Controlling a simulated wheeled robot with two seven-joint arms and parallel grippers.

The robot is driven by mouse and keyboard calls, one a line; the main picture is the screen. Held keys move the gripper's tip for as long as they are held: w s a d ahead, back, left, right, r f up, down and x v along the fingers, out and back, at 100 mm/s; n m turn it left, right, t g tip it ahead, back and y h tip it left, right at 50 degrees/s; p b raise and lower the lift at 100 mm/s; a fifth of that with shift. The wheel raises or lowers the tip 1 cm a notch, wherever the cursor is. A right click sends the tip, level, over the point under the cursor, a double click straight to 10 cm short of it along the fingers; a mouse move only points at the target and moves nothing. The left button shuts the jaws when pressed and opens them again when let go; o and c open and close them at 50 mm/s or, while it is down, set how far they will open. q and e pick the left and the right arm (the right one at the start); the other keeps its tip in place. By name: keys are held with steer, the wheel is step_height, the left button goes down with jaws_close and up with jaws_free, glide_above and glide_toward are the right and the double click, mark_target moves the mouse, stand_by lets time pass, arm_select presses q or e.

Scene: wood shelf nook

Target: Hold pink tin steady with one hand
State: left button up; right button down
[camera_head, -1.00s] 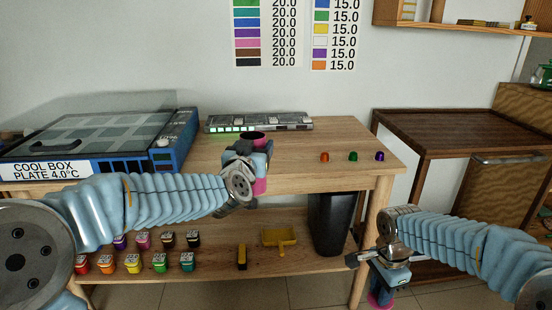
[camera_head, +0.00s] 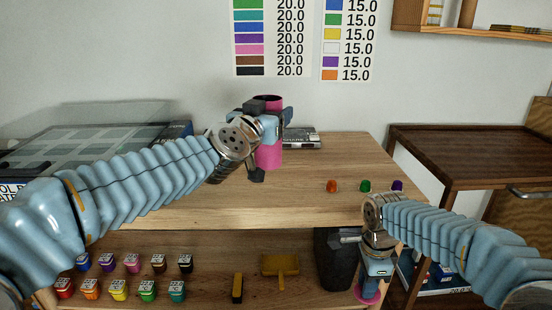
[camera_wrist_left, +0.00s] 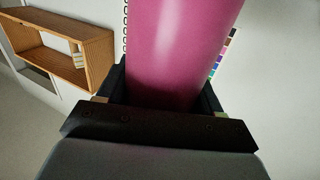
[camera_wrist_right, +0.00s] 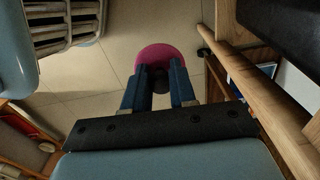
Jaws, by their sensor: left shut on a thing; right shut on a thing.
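The pink tin (camera_head: 269,155) is a tall open cylinder with a dark inside, held upright above the wooden table. My left gripper (camera_head: 264,128) is shut around its side; in the left wrist view the tin (camera_wrist_left: 180,45) fills the space between the fingers. My right gripper (camera_head: 372,280) points down in front of the table's right front corner. It is shut on a round pink piece (camera_head: 368,293), which also shows as a pink disc in the right wrist view (camera_wrist_right: 153,55). What the right fingers grip above the disc is mostly hidden.
Orange, green and purple caps (camera_head: 364,186) stand on the table (camera_head: 310,205) at right. A dark bin (camera_head: 335,262) stands below, beside my right gripper. Several coloured pots (camera_head: 118,289) and a yellow dustpan (camera_head: 280,265) are on the lower shelf.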

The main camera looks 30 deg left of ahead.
steer(key=shift+f+b, duration=0.5)
steer(key=shift+f, duration=0.2)
arm_select(q)
steer(key=w+a+f, duration=0.5)
steer(key=w+f, duration=0.5)
steer(key=f, duration=0.1)
steer(key=shift+w+f, duration=0.15)
steer(key=shift+f, duration=0.25)
steer(key=shift+f+b, duration=0.2)
steer(key=shift+b, duration=0.2)
arm_select(e)
steer(key=shift+f, duration=0.2)
arm_select(q)
steer(key=o, duration=1.5)
